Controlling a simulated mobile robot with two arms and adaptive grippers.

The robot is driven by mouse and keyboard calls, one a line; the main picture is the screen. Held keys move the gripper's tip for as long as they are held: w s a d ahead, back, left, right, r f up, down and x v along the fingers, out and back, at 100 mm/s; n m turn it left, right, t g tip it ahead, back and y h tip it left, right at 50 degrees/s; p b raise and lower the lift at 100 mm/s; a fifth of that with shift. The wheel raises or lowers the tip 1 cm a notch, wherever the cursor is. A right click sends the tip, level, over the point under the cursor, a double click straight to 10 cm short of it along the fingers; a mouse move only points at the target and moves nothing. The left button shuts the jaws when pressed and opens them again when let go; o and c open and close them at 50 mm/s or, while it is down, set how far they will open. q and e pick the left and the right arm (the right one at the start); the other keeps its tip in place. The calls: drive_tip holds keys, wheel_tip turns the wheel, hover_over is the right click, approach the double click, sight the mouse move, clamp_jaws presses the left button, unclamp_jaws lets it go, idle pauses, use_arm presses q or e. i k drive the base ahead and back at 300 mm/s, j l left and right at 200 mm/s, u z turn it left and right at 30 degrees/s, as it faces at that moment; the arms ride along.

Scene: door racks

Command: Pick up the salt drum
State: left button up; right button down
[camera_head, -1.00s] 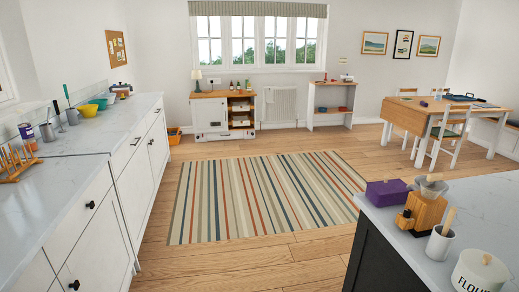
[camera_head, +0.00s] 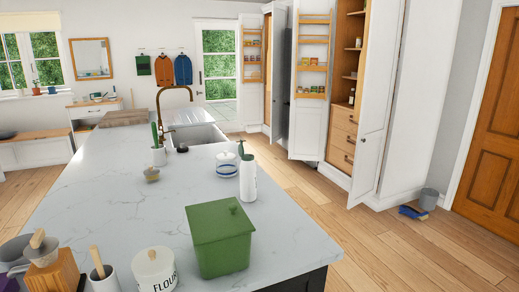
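I cannot pick out the salt drum for certain; items on the door racks are too small to tell apart. A pantry cupboard (camera_head: 343,117) stands open at the back right, with wooden shelves and drawers. Its left door carries a wooden door rack (camera_head: 313,68) with several small packets and jars. Another door rack (camera_head: 252,57) with small goods hangs on a door further left. Neither of my grippers is in view.
A marble island (camera_head: 110,205) fills the left and middle, bearing a green lidded box (camera_head: 220,237), flour canister (camera_head: 155,269), white bottle (camera_head: 248,178) and sink (camera_head: 195,137). Wooden floor (camera_head: 380,235) is clear between island and cupboards.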

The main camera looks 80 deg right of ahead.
sight(248, 167)
drive_tip(key=z, duration=2.6)
drive_tip(key=l+u, duration=0.5)
drive_tip(key=l, duration=0.85)
